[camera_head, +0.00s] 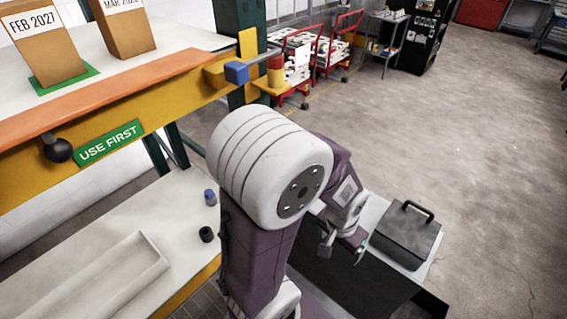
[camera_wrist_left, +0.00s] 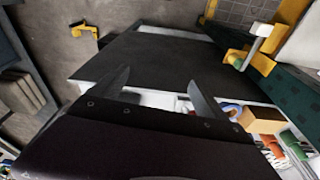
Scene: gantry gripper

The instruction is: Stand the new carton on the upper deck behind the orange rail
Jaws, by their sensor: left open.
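Two brown cartons stand on the white upper deck (camera_head: 178,33) in the head view. One is labelled FEB 2027 (camera_head: 50,50) and rests on a green mat (camera_head: 65,80). The other, with a partly cut MAR label (camera_head: 128,30), stands to its right. I cannot tell which is the new carton. The orange rail (camera_head: 100,92) runs along the deck's front edge. My left gripper (camera_head: 342,252) is right of and below the deck; in the left wrist view it (camera_wrist_left: 160,92) is open and empty. My right gripper is out of view.
A green USE FIRST sign (camera_head: 108,142) and black knob (camera_head: 58,150) are on the yellow beam. A lower bench holds a white tray (camera_head: 105,280). A black case (camera_head: 405,235) sits beyond my gripper. A tan box (camera_wrist_left: 262,120) shows in the wrist view. Open floor lies right.

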